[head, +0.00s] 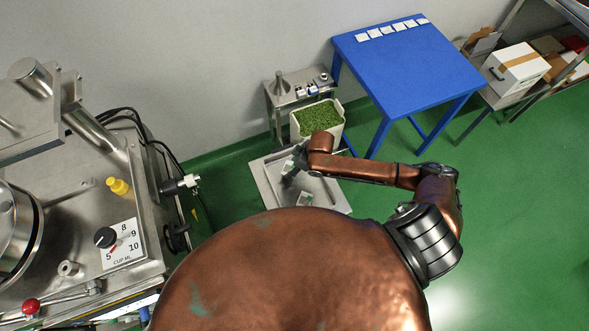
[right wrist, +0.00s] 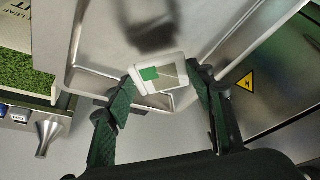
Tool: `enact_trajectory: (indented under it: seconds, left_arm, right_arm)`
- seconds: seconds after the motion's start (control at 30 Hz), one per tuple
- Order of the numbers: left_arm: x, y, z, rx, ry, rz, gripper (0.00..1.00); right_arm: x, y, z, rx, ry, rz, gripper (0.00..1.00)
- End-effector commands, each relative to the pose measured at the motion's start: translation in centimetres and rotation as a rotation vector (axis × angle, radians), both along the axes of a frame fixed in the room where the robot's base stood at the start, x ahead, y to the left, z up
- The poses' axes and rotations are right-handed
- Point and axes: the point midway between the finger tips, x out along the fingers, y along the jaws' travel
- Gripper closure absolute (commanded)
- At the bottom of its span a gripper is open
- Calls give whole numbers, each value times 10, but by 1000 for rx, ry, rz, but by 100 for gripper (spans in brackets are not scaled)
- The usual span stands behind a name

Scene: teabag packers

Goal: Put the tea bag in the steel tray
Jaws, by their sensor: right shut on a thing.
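The tea bag (right wrist: 158,74), a small white packet with a green patch, sits between the fingertips of my right gripper (right wrist: 164,82) in the right wrist view. The gripper is shut on it by its two sides. The steel tray (head: 265,186) is on the floor side of the machine in the head view. My right gripper (head: 290,165) is over its left part, pointing down. In the wrist view the tray (right wrist: 205,25) fills the area behind the tea bag. Its height above the tray bottom is hard to tell. My left gripper is not in view.
A small pale item (head: 305,198) shows in the tray, too small to name. A bin of green leaves (head: 318,116) stands behind the tray. A blue table (head: 405,65) with several white packets is at the back. A steel machine (head: 75,215) fills the left.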

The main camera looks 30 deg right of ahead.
Motion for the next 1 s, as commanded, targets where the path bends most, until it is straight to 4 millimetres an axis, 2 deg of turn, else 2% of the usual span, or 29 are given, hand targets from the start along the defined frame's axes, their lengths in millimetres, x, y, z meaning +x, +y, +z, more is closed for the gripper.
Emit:
enact_trajectory:
  seconds: [0.27,0.4,0.5,0.87,0.9,1.0]
  left_arm:
    - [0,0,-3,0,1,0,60]
    - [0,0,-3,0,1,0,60]
    - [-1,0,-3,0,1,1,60]
    - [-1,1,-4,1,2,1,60]
    - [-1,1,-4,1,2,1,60]
    - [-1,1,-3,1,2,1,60]
  right_arm:
    - [11,-13,-21,-1,1,-2,56]
    - [10,-11,-41,0,2,-1,56]
    - [10,-11,-49,1,1,0,56]
    - [10,-12,-52,0,1,0,56]
    - [10,-11,-52,-1,1,0,49]
    - [10,-11,-52,-1,1,0,42]
